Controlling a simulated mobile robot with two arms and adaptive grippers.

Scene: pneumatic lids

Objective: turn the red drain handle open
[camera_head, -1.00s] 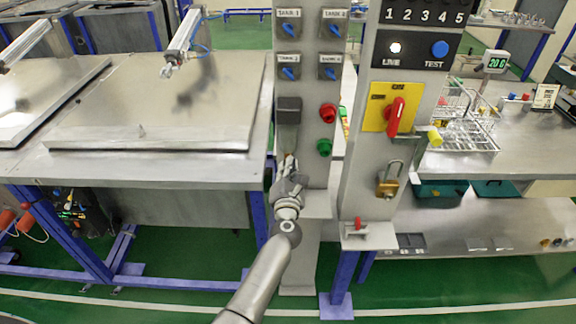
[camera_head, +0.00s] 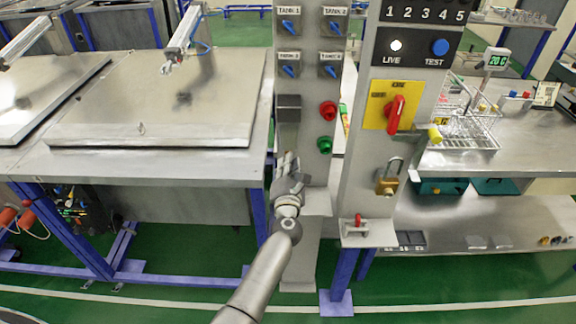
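A red rotary handle (camera_head: 395,114) stands upright on a yellow plate (camera_head: 377,103) on the right grey post. A small red lever (camera_head: 358,220) sits on a ledge lower on that post. I cannot tell for sure which red part is the drain handle. My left gripper (camera_head: 288,161) is in front of the left grey post, below the grey box and left of both red parts, apart from them. Its fingers look close together, but they are too small to judge. My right gripper is not in view.
The left post carries blue switches (camera_head: 291,27), a red knob (camera_head: 328,110) and a green knob (camera_head: 325,144). A brass padlock (camera_head: 387,182) hangs on the right post. Closed tank lids (camera_head: 160,100) lie left. A wire rack (camera_head: 465,128) stands on the right bench.

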